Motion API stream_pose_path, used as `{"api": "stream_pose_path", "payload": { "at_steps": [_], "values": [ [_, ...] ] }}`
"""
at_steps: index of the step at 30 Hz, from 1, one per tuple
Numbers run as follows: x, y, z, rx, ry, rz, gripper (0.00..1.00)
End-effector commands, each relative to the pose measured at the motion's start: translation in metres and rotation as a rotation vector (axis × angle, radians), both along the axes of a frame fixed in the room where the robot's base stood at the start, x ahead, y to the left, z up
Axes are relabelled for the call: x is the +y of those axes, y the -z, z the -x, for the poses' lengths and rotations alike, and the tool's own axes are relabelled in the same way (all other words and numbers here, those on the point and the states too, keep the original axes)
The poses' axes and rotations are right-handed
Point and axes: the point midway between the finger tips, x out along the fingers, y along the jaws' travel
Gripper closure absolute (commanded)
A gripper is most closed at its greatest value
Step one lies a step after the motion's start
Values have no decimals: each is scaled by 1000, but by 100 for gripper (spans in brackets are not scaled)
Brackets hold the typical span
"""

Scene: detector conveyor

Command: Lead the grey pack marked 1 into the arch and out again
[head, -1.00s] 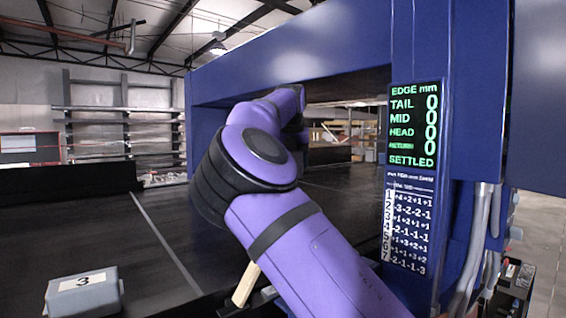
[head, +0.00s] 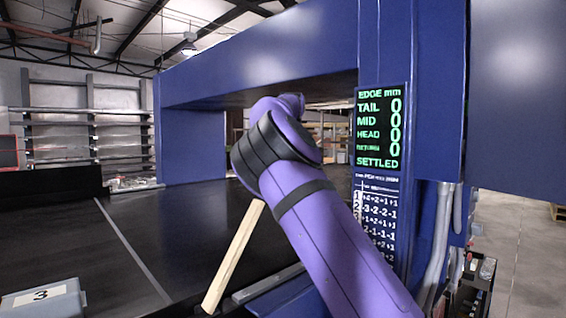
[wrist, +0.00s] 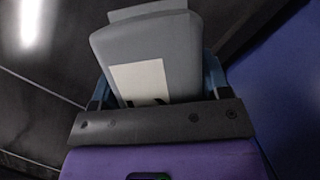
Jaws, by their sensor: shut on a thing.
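In the wrist view a grey pack (wrist: 145,42) with a pale label sits between the two blue fingers of my gripper (wrist: 158,82), which is shut on it. The mark on the label is mostly hidden by the gripper's dark front bar, so I cannot read the number. The blue arch (head: 262,62) spans the dark belt in the head view. My purple arm reaches toward its opening. My gripper and the held pack are hidden behind the arm there.
Another grey pack marked 3 (head: 45,301) lies at lower left. A wooden strip (head: 234,258) lies near the belt's edge. The display (head: 380,128) on the arch's right post shows zeros and SETTLED.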

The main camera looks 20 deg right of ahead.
Motion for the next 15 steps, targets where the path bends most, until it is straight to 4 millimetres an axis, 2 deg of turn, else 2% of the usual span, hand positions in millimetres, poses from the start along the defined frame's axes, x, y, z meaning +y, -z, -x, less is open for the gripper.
{"api": "stream_pose_path", "payload": {
  "at_steps": [15],
  "values": [
    [-59,-1,-20,-2,1,1,67]
  ]
}}
